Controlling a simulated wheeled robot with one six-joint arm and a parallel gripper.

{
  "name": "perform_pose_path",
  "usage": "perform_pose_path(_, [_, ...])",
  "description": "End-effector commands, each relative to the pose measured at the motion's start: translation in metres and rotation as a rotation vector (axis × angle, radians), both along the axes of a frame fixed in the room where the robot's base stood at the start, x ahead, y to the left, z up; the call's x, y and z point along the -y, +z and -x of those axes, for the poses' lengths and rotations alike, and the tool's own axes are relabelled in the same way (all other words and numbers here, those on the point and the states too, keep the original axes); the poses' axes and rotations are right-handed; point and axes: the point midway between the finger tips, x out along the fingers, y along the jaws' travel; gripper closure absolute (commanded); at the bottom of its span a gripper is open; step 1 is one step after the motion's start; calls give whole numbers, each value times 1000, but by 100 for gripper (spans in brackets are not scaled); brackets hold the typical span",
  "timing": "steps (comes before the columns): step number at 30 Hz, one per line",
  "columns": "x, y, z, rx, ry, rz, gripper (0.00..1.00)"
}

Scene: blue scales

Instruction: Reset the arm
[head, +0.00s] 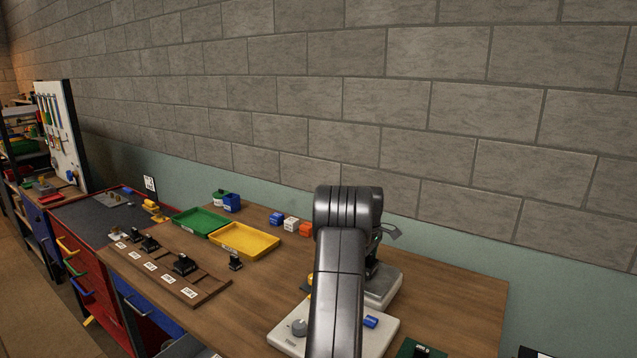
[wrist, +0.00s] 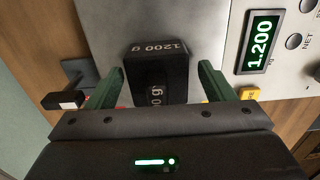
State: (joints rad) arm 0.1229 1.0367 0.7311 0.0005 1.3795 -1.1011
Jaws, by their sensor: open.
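My gripper (wrist: 158,80) shows in the wrist view with its two green fingers apart, one on each side of a black weight (wrist: 157,70) marked 1200 g. No clear contact shows between the fingers and the weight. The weight stands on the grey metal pan (wrist: 100,18) of a scale, whose green display (wrist: 259,43) reads 1.200 kg. In the head view my arm reaches over the scale (head: 286,341) and hides much of it. The pan (head: 388,284) shows to the right of my arm. The weight is mostly hidden there.
A wooden rack (head: 207,291) with several black weights lies at the left. A green tray (head: 201,220) and a yellow tray (head: 245,240) lie behind it. Small blue, white and red blocks (head: 291,224) stand near the wall (head: 430,110).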

Motion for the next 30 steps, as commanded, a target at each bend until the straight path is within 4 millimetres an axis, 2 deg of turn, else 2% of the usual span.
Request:
perform_pose_path(1, [0, 13, -2, 10, 0, 2, 24])
perform_pose_path(3, [0, 21, -2, 10, 0, 2, 24])
perform_pose_path(11, [0, 35, -1, 5, 0, 1, 24])
perform_pose_path(22, [0, 33, -1, 4, 0, 1, 24])
perform_pose_path(26, [0, 21, -1, 3, 0, 1, 24])
perform_pose_path(29, [0, 4, 0, 1, 0, 1, 24])
perform_pose_path(30, [0, 15, -2, 11, 0, 2, 24])
